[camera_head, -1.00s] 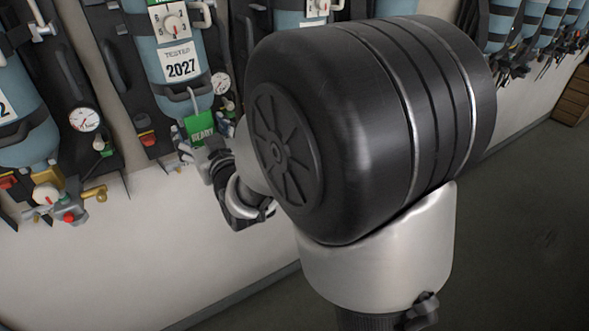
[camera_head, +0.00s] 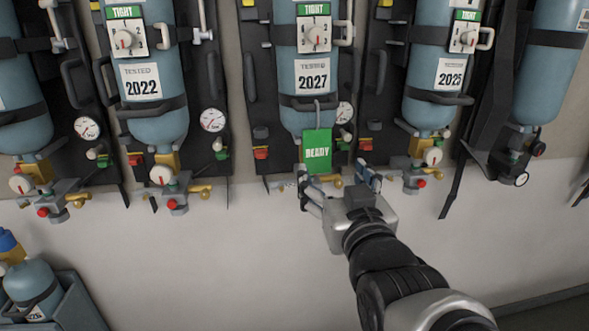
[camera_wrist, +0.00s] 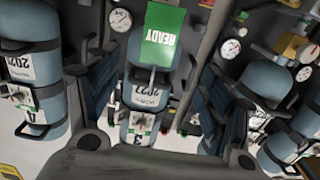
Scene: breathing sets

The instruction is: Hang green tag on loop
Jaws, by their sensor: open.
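The green tag (camera_head: 317,147), marked READY, hangs upright in front of the lower end of the blue cylinder labelled 2027 (camera_head: 313,78). A thin grey loop (camera_head: 318,106) shows at the tag's top edge, and the tag appears to hang from it. My gripper (camera_head: 335,179) is open and empty just below the tag, its fingers apart and pointing up at the wall. In the wrist view the tag (camera_wrist: 163,40) appears upside down, beyond and between the spread fingers, apart from both. The exact contact of tag and loop is too small to tell.
More blue cylinders, labelled 2022 (camera_head: 145,80) and 2025 (camera_head: 443,75), hang on black backplates either side. A gauge (camera_head: 344,112) sits close beside the tag. Valves (camera_head: 172,190) stick out below the cylinders. A grey bin (camera_head: 70,306) with a cylinder stands at lower left. The wall below is clear.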

